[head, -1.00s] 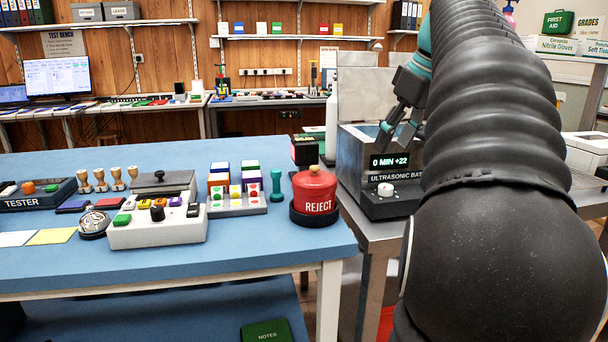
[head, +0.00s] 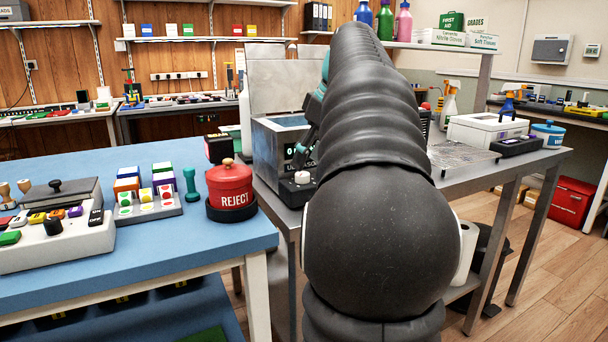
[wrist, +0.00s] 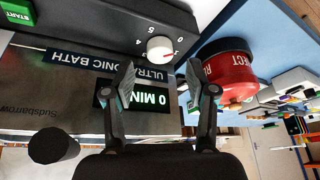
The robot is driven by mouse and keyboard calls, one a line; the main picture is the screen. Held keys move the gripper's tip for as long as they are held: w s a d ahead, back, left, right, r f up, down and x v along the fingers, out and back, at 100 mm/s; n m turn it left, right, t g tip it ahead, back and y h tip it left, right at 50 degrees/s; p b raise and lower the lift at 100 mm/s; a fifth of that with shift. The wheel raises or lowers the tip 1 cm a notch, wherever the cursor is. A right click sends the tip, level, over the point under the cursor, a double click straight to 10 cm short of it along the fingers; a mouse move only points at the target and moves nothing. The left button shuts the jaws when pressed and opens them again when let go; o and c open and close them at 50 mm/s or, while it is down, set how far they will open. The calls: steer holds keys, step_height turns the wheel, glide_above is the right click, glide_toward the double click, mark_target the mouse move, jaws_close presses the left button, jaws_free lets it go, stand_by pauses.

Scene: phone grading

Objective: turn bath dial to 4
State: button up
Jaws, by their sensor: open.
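The ultrasonic bath (head: 268,150) is a grey metal box on the steel bench, with its lid raised. Its white bath dial (head: 302,178) sits on the dark front panel and also shows in the wrist view (wrist: 160,48). A red mark on the dial points to the lower right in that view; small numerals surround the dial, not all legible. The display (wrist: 150,98) reads "0 MIN", the rest hidden by a finger. My gripper (wrist: 165,84) is open and empty, its fingertips apart from the dial. In the head view my arm hides much of the gripper.
A red REJECT pot (head: 231,184) stands on the blue table (head: 150,262) left of the bath; it shows close to a finger in the wrist view. A green START button (wrist: 17,12) is on the bath panel. A wire rack (head: 462,157) lies on the bench to the right.

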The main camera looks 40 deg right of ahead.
steer(key=shift+x, duration=1.65)
jaws_close()
